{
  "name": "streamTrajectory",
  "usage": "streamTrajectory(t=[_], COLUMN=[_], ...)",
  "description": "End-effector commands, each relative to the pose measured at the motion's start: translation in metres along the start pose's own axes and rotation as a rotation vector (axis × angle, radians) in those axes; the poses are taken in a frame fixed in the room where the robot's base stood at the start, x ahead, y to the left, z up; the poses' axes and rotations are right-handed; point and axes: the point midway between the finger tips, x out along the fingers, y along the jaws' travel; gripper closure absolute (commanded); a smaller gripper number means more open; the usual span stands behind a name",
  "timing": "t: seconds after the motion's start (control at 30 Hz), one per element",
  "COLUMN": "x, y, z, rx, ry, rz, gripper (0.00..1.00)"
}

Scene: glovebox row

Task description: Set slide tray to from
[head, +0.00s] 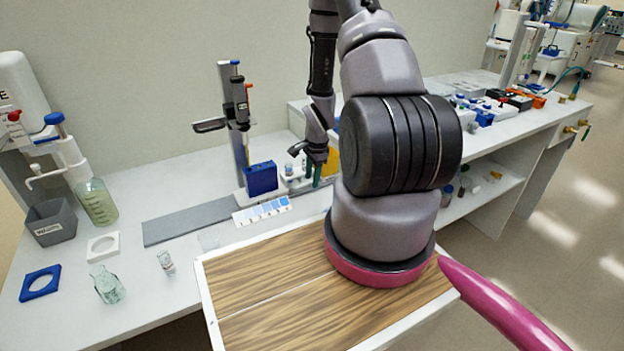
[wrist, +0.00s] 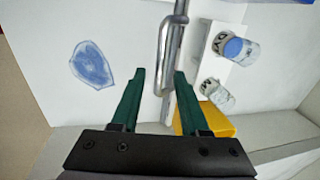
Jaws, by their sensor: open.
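A flat white piece with blue squares (head: 262,211), which may be the slide tray, lies on the bench in front of a blue block; I cannot tell for certain. My gripper (head: 314,174) is to its right, pointing down beside the yellow object. In the wrist view my gripper (wrist: 159,73) has its green fingers apart. A grey metal bar with a looped handle (wrist: 163,52) shows between and beyond the fingertips, and I cannot tell whether they touch it. A yellow block (wrist: 212,122) is partly hidden behind the right finger.
Two blue-and-white labelled containers (wrist: 226,68) are right of the fingers. A blue block (head: 261,178) by an upright stand (head: 238,110) is left of my gripper. A grey strip (head: 188,222), a glass bottle (head: 97,203) and a grey bin (head: 50,222) are farther left.

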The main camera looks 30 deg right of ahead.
Motion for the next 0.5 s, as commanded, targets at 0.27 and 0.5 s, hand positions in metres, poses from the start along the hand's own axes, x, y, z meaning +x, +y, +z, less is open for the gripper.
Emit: streamTrajectory(t=[0.27,0.5], x=[0.0102,0.0099], y=[-0.0001,0.0000], z=[0.0001,0.0000], rx=[-0.001,-0.001], ry=[0.000,0.000], rz=[-0.001,0.000], gripper=[0.55,0.90])
